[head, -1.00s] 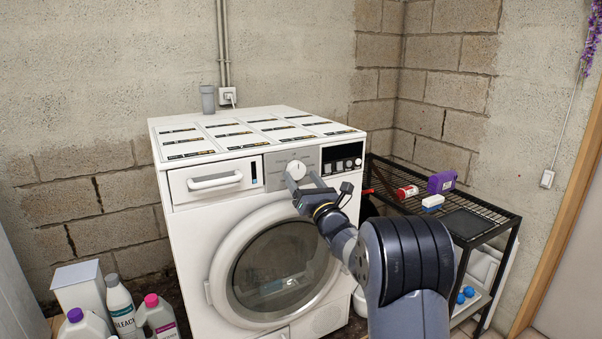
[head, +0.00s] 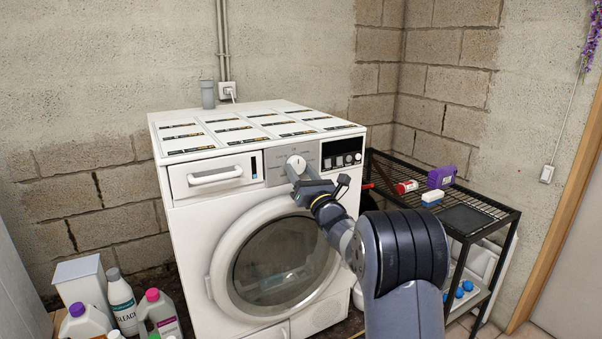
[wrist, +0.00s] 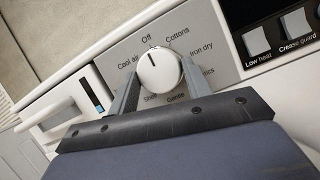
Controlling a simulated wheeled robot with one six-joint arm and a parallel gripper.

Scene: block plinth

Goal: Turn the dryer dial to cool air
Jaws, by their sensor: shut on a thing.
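The white round dial (head: 297,165) is on the grey panel at the front of the white dryer (head: 180,230). In the wrist view the dial (wrist: 160,73) has a dark pointer line near its upper edge, aimed roughly at the "Off" label. The "Cool air" label (wrist: 128,62) is to the left of "Off". My gripper (head: 300,174) is at the dial. In the wrist view its two fingers (wrist: 159,80) stand on either side of the dial and are shut on it. The lower labels are partly hidden by the fingers and gripper body.
The round door (head: 275,265) is below. A black wire shelf (head: 440,200) stands at the right. Several bottles (head: 122,300) stand at lower left.

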